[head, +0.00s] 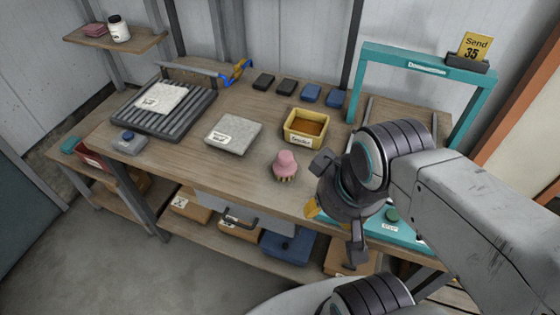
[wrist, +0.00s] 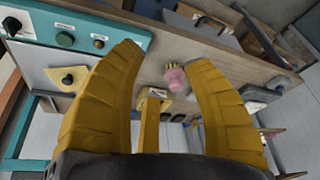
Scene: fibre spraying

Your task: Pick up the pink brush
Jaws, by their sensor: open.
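The pink brush (head: 285,166) stands upright on the wooden workbench (head: 170,164), near its front edge, with its pale bristles down. In the head view my gripper (head: 335,205) is just to the right of the brush and apart from it. My arm hides part of the bench's right side.
A yellow tray (head: 287,134) with brown contents stands behind the brush, and a grey slab (head: 234,134) lies to its left. A teal frame (head: 413,62) rises at the back right. Dark and blue blocks (head: 310,93) line the back. Boxes fill the lower shelf (head: 173,219).

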